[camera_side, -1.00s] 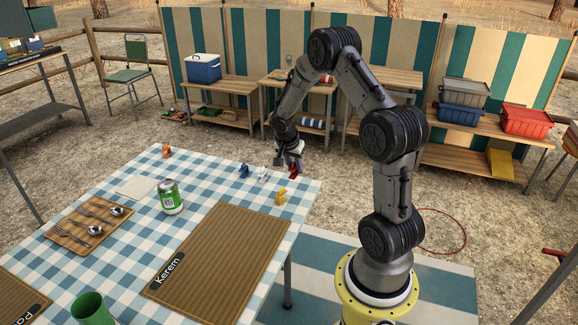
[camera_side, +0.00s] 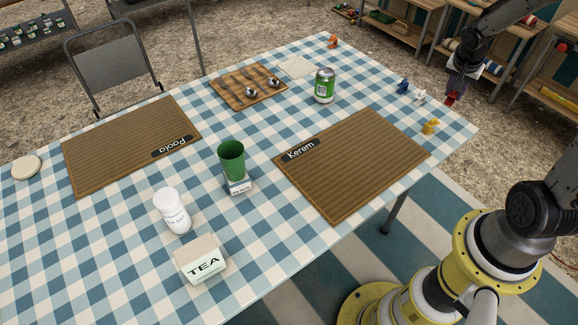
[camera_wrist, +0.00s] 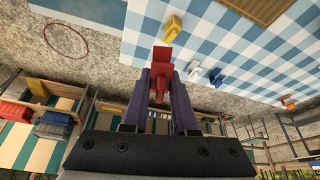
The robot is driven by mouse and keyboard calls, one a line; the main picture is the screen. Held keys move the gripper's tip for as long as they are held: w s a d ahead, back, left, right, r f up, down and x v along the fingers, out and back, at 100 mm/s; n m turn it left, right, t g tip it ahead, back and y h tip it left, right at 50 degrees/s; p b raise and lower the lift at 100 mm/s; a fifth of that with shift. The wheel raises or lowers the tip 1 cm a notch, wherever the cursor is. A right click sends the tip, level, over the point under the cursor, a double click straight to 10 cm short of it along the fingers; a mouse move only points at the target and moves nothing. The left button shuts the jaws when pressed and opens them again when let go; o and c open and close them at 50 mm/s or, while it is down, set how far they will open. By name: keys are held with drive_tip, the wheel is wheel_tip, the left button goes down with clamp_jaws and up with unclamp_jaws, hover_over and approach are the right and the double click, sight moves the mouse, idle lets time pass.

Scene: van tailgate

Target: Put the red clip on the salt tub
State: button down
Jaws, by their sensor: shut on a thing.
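My gripper (camera_side: 456,88) is shut on the red clip (camera_side: 451,99) near the far right edge of the table. In the wrist view, the red clip (camera_wrist: 161,62) sticks out between the fingertips of my gripper (camera_wrist: 162,80). The clip appears a little above the table; the exact gap is hard to tell. A white tub (camera_side: 173,212) with a white lid and small lettering, apparently the salt tub, stands upright on the near left part of the cloth, far from my gripper. Its top is visible and looks bare.
Blue (camera_side: 403,86), white (camera_side: 420,97) and yellow (camera_side: 430,126) clips stand near my gripper; an orange one (camera_side: 333,41) is farther back. A green can (camera_side: 324,86), green cup (camera_side: 231,161), TEA box (camera_side: 203,262) and Kerem placemat (camera_side: 350,160) are on the table.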

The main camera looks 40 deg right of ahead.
drive_tip(key=w+a+r+n+t+y, duration=0.15)
drive_tip(key=w+a+n, duration=0.35)
drive_tip(key=a, duration=0.5)
drive_tip(key=w+a+r+n+t, duration=0.1)
drive_tip(key=w+a+r+n, duration=0.15)
drive_tip(key=w+a, duration=0.55)
drive_tip(key=w+a+r+n+t+y, duration=0.1)
drive_tip(key=w+a+r+n, duration=0.4)
drive_tip(key=a, duration=0.6)
drive_tip(key=a+n+y, duration=0.2)
drive_tip(key=a+n, duration=0.1)
drive_tip(key=a, duration=1.7)
drive_tip(key=s+a+r+n+y, duration=0.15)
drive_tip(key=s+a, duration=0.25)
drive_tip(key=a, duration=0.5)
drive_tip(key=s+a+n, duration=0.2)
drive_tip(key=s+a, duration=0.3)
drive_tip(key=a, duration=0.3)
approach(158, 192)
drive_tip(key=shift+w+a+f+g, duration=0.1)
drive_tip(key=shift+w+f+g, duration=0.05)
drive_tip(key=shift+w+f, duration=0.3)
drive_tip(key=shift+w+a+f+g, duration=0.1)
drive_tip(key=shift+w+f, duration=0.2)
drive_tip(key=shift+w, duration=0.25)
drive_tip(key=shift+w+a+f, duration=0.15)
drive_tip(key=shift+f, duration=0.1)
drive_tip(key=shift+w+f, duration=0.1)
drive_tip(key=shift+f, duration=1.6)
